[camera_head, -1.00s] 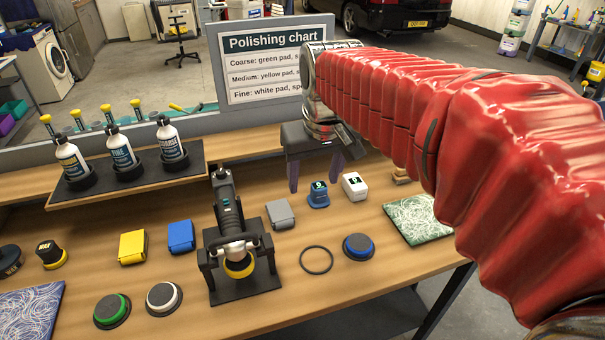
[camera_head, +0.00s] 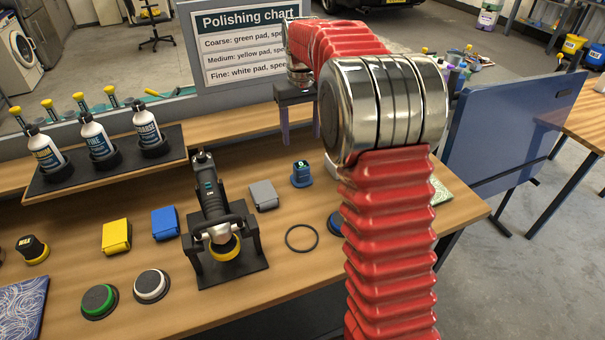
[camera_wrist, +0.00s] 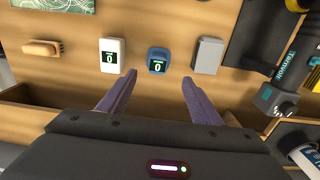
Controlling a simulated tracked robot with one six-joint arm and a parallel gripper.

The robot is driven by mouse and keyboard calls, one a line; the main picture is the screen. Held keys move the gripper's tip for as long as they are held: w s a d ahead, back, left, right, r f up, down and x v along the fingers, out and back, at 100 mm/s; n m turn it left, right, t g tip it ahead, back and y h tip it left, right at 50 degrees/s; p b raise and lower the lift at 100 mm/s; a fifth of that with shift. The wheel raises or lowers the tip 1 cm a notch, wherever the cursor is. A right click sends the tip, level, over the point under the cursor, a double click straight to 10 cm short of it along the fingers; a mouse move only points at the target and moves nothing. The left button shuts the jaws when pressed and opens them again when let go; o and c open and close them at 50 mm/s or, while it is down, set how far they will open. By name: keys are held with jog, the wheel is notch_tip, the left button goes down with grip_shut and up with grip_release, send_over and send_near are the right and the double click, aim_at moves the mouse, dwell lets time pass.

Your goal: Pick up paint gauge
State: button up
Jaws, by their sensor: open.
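Two small gauges with green displays stand side by side on the bench, and I cannot tell which is the paint gauge. The blue one (camera_head: 301,174) shows near the middle of the head view and in the wrist view (camera_wrist: 157,59). The white one (camera_wrist: 112,57) is left of it in the wrist view; my arm mostly hides it in the head view. My gripper (camera_head: 301,140) is open and empty, above the bench behind the gauges. In the wrist view its fingertips (camera_wrist: 158,77) point toward the blue gauge, which lies between their lines, apart from both.
A grey box (camera_wrist: 208,55) stands beside the blue gauge, with a polisher (camera_head: 215,215) on its stand beyond. A wooden-backed brush or block (camera_wrist: 43,48) lies past the white gauge. The polishing chart (camera_head: 250,45) rises behind. A black ring (camera_head: 301,238) lies in front.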

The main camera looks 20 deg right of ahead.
aim_at(302, 165)
jog(key=shift+w+d+f, duration=0.3)
jog(key=shift+w+f, duration=0.15)
jog(key=shift+f, duration=4.3)
jog(key=shift+f, duration=2.6)
jog(key=shift+c, duration=0.4)
jog(key=c, duration=1.2)
